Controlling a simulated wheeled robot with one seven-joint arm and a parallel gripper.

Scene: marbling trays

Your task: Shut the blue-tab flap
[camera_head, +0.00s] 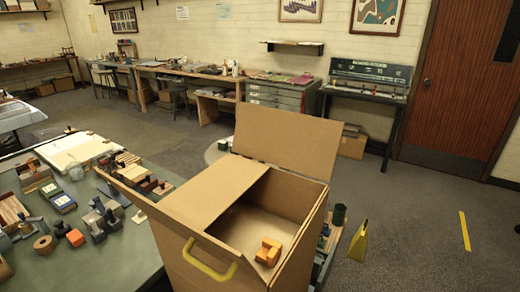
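An open cardboard box (200,258) stands in the near middle of the head view. One flap (288,137) stands up at its back edge. Another cardboard panel (215,193) lies across the left part of the top, and a narrow flap (128,192) sticks out to the left, seen nearly edge-on. An orange block-like object (268,251) lies inside, seen through the open right part. I see no blue tab on any flap, so I cannot tell which one is the blue-tab flap. My gripper is not in view.
A yellow handle or strip (208,262) is on the box's near face. A green table (105,262) with several small tools and blocks is at left. A yellow-green object (358,242) stands just right of the box. Open grey floor (420,235) lies at right.

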